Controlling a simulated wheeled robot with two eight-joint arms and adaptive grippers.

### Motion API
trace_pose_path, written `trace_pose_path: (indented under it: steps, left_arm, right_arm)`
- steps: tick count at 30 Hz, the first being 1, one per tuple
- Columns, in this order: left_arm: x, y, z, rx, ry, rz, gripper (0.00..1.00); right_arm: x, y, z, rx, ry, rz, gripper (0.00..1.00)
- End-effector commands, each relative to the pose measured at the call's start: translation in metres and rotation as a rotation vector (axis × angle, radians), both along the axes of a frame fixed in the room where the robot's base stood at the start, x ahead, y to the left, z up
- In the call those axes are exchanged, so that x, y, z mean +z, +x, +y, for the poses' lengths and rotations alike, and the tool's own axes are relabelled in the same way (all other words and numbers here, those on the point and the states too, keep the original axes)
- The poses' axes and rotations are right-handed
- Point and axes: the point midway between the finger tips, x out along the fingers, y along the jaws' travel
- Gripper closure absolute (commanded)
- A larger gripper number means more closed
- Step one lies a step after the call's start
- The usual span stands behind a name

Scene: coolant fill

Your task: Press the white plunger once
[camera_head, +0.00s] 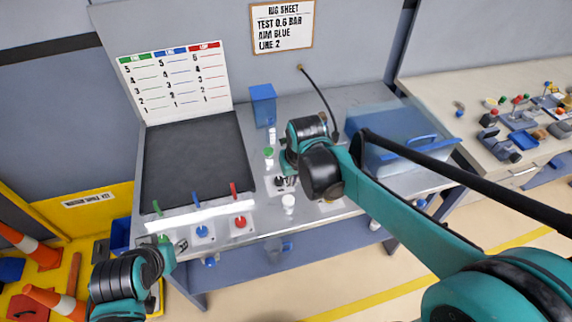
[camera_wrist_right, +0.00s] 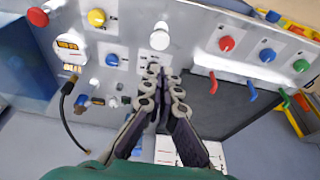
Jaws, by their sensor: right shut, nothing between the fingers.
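The white plunger (camera_head: 288,201) stands upright near the front edge of the bench top. In the right wrist view the white plunger (camera_wrist_right: 160,38) is just beyond my fingertips, apart from them. My right gripper (camera_head: 284,181) is behind the plunger in the head view, above the bench. In the wrist view my right gripper (camera_wrist_right: 160,72) is shut with nothing between its fingers. My left gripper (camera_head: 178,246) is at the bench's front left, near the green knob; its fingers are too small to judge.
Red (camera_head: 240,221) and blue (camera_head: 202,231) knobs with levers stand left of the plunger. A yellow knob (camera_wrist_right: 96,17) and a blue button (camera_wrist_right: 111,59) are near it. A blue box (camera_head: 262,105) and a large blue lidded case (camera_head: 400,135) stand farther back.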

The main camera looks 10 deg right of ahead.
Motion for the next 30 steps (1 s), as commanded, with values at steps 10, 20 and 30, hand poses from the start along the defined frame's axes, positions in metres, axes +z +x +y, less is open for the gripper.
trace_pose_path:
  steps: [10, 20, 30]
  left_arm:
    - [0.005, -0.001, 0.000, 0.000, 0.000, 0.001, 0.60]
    - [-0.002, 0.000, 0.000, 0.000, 0.000, 0.000, 0.60]
    - [-0.024, 0.000, 0.000, 0.000, 0.000, 0.000, 0.60]
  right_arm:
    - [0.002, 0.005, 0.001, 0.002, -0.001, 0.011, 1.00]
    - [-0.018, 0.010, 0.001, 0.001, -0.001, 0.011, 1.00]
    - [-0.088, 0.031, 0.002, 0.002, -0.001, 0.011, 1.00]
